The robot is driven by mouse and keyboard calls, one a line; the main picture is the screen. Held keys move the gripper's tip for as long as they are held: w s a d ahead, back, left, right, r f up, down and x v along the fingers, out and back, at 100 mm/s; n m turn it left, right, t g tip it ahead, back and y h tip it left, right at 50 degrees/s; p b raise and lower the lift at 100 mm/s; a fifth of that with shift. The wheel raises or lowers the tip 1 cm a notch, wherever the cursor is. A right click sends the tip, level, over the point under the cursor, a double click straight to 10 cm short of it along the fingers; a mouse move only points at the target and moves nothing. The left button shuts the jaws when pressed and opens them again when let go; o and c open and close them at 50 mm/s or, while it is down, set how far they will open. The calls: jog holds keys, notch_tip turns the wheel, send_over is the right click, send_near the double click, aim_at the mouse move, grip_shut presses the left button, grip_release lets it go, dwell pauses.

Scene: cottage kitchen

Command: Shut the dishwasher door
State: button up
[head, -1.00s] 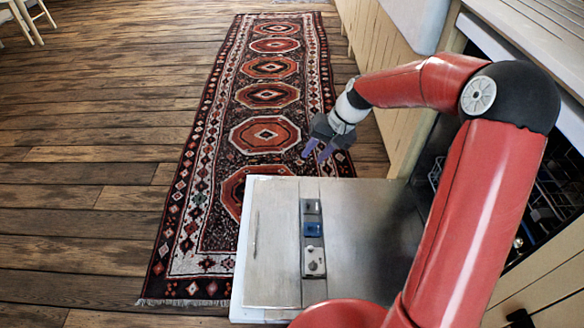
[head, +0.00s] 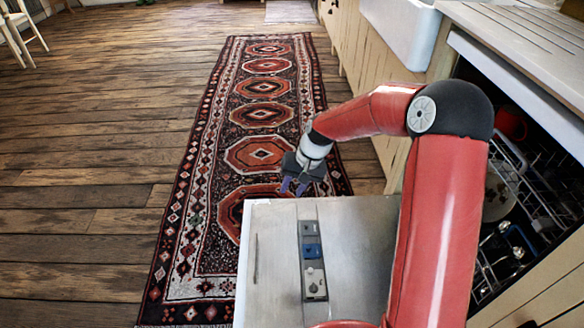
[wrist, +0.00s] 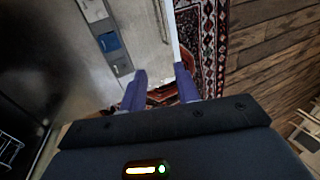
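The dishwasher door (head: 277,262) is folded down and lies roughly level in the head view, its inner metal face up, with a detergent dispenser (head: 313,262) on it. The dishwasher's opening (head: 535,200) is at the right, under the counter. My gripper (head: 295,186) is just beyond the door's far edge and points down. In the wrist view my gripper (wrist: 160,88) has its two purple fingers apart with nothing held. The door's thin edge (wrist: 173,30) runs up the picture close to the gap between the fingers. Whether a finger touches the door is unclear.
A rack with dishes (head: 510,205) shows inside the dishwasher. Cabinets (head: 365,60), a white sink (head: 402,28) and the counter (head: 520,40) line the right side. A patterned rug (head: 258,150) lies on the wooden floor, which is open to the left.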

jog(key=shift+r, duration=0.1)
jog(key=s+d+r+t+h, duration=0.1)
jog(key=s+d+r, duration=0.15)
jog(key=r, duration=0.25)
jog(key=s+d+r+t+h, duration=0.1)
jog(key=s+d+r+h, duration=0.1)
jog(key=s+r, duration=0.25)
jog(key=s+d+r+t, duration=0.1)
jog(key=s+d+r, duration=0.1)
jog(key=s, duration=0.5)
jog(key=s+d+r+t, duration=0.1)
jog(key=s+d+r, duration=0.2)
jog(key=s+r, duration=0.2)
jog(key=s+d+r+t, duration=0.1)
jog(key=s+d+r, duration=0.2)
jog(key=s, duration=0.6)
jog(key=shift+s+r+t+h, duration=0.2)
jog(key=shift+r+t+h, duration=0.1)
jog(key=shift+r+h, duration=0.15)
